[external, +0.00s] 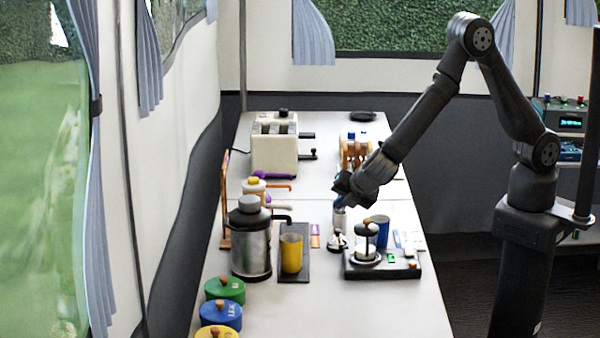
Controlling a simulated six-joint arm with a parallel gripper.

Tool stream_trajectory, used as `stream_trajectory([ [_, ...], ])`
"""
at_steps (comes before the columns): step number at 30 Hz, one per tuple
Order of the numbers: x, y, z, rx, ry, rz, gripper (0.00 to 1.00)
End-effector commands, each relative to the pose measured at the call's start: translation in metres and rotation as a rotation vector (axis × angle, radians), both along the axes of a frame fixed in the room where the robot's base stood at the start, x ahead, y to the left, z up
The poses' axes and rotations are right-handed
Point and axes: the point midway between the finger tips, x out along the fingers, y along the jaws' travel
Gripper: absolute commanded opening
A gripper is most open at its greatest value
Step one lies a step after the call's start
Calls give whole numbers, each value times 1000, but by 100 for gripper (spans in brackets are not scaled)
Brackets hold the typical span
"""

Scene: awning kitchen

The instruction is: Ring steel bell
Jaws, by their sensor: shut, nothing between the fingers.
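The small steel bell (337,242) stands on the white table, left of a dark device with a glass jar. My gripper (339,207) points down just above and behind the bell. It is shut and holds nothing. A pale upright cylinder shows right under the fingertips; I cannot tell whether the fingers touch it. The gripper looks apart from the bell in this view, but the depth between them is hard to judge.
The dark device (388,268) and a blue cup (381,231) stand right of the bell. A yellow cup (291,253) and a metal urn (250,245) stand left. A toaster (274,148) is at the back. The table's front right is clear.

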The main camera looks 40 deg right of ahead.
Motion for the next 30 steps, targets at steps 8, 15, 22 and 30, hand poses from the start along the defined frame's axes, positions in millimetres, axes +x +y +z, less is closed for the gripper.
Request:
stream_trajectory([
  [8, 0, 0, -35, -1, 2, -1, 0],
  [15, 0, 0, -44, 1, 0, -1, 0],
  [22, 0, 0, -45, 2, 0, -1, 0],
  [30, 0, 0, -45, 2, 0, -1, 0],
])
